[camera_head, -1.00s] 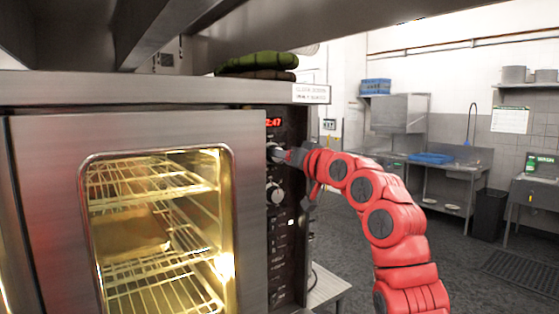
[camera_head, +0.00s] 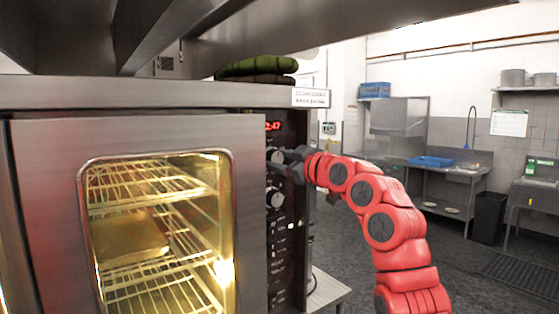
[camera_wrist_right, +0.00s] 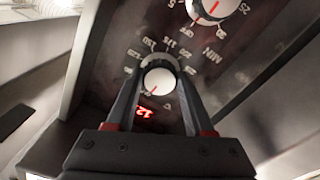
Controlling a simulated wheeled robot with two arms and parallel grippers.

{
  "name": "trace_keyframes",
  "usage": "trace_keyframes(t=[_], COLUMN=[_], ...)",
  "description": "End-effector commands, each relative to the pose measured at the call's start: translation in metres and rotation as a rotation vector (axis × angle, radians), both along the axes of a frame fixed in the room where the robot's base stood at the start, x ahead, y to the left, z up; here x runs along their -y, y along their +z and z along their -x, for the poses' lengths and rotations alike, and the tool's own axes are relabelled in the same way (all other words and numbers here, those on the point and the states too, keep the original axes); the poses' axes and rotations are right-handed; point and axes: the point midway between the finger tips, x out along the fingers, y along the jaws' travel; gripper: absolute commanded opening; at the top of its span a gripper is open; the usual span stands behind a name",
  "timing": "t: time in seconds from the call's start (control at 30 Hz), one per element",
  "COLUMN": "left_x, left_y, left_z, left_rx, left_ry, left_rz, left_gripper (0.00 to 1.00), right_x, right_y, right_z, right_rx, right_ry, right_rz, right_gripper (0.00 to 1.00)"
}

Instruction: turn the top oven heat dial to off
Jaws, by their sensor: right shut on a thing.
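The top oven heat dial (camera_wrist_right: 158,81) is a round silver knob with a red pointer line, ringed by temperature numbers. In the right wrist view it sits between the fingertips of my right gripper (camera_wrist_right: 157,88), which is shut on it. In the head view the dial (camera_head: 274,155) is near the top of the dark control panel, partly covered by my right gripper (camera_head: 285,163), whose red arm reaches in from the right. The red pointer slants toward the lower left in the wrist view. My left gripper is not in view.
A second silver dial (camera_head: 275,196) sits just below, with minute markings in the wrist view. A red digital display (camera_head: 272,126) is above. The lit oven door (camera_head: 50,200) is shut at the left. Folded green cloths (camera_head: 258,64) lie on top of the oven.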

Motion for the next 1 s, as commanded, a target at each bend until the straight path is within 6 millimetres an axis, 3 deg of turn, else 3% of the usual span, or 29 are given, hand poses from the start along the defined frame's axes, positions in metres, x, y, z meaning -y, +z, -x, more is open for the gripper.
trace_keyframes(t=[0.33,0.83,0.87,1.0], left_x=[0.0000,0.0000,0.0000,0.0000], left_y=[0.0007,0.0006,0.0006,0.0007], left_z=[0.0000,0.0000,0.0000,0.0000], left_rx=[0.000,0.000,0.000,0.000], left_ry=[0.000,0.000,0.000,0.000], left_rz=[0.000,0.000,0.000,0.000], left_gripper=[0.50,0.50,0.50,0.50], right_x=[0.0000,0.0000,0.0000,0.0001], right_y=[-0.0021,-0.0023,-0.0023,-0.0018], right_z=[-0.0006,-0.0008,-0.0008,-0.0006], right_rx=[0.068,0.078,0.078,0.079], right_ry=[0.001,0.001,0.001,0.000], right_rz=[0.102,0.116,0.116,0.115], right_gripper=[0.00,0.00,0.54,0.80])
